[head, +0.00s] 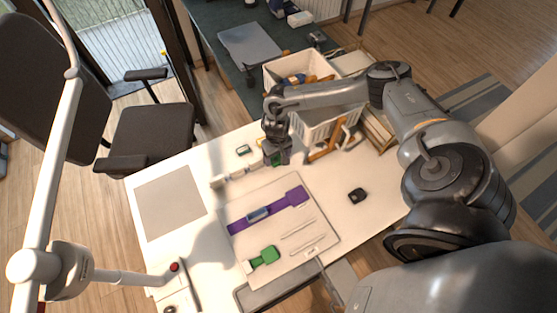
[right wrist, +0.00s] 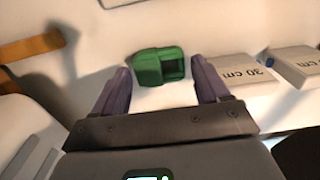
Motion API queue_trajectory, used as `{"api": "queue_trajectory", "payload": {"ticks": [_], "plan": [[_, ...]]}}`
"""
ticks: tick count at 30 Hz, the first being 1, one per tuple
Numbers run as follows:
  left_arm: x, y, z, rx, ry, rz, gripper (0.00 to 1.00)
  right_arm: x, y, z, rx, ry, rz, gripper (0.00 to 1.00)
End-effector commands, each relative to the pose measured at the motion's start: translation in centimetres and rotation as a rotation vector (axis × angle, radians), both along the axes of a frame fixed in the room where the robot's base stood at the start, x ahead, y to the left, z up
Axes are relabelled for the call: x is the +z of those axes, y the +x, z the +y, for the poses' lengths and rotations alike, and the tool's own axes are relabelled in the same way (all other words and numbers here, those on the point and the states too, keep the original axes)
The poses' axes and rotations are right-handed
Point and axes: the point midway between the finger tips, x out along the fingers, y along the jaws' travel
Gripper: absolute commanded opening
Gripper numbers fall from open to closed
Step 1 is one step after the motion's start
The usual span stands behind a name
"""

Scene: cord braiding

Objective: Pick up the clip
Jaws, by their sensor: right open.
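A small green clip-like piece (right wrist: 158,66) with a hollow, open side lies on the white surface in the right wrist view. My right gripper (right wrist: 160,84) is open, with its two fingers on either side of the near part of this piece; I cannot tell whether they touch it. In the head view my right gripper (head: 278,157) points down at the back of the table and hides most of the piece. Another small green piece (head: 243,150) lies to its left. My left gripper is not in view.
A board (head: 318,238) holds a purple strip (head: 280,204) and a green piece (head: 264,257). White baskets (head: 300,66) stand behind. A small black object (head: 357,195) lies on the right; the table's right part is mostly clear.

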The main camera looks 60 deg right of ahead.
Motion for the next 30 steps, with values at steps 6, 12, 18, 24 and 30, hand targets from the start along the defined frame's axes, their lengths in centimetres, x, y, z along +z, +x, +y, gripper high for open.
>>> {"api": "queue_trajectory", "payload": {"ticks": [6, 12, 18, 24, 30], "plan": [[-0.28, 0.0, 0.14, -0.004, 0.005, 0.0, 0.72, -0.96, 0.04, -0.01, 0.0, 0.0, -0.001, 0.74], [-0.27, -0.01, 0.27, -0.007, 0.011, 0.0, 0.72, -0.93, 0.03, 0.0, 0.0, 0.0, -0.001, 0.68], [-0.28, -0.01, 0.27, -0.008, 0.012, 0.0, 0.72, -0.92, 0.03, 0.0, 0.0, 0.0, -0.001, 0.38], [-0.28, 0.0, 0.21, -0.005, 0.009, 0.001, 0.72, -0.92, 0.03, 0.0, 0.0, 0.0, -0.001, 0.32], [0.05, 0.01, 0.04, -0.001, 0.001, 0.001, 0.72, 0.02, 0.05, -0.03, 0.0, 0.0, -0.001, 0.32]]}}
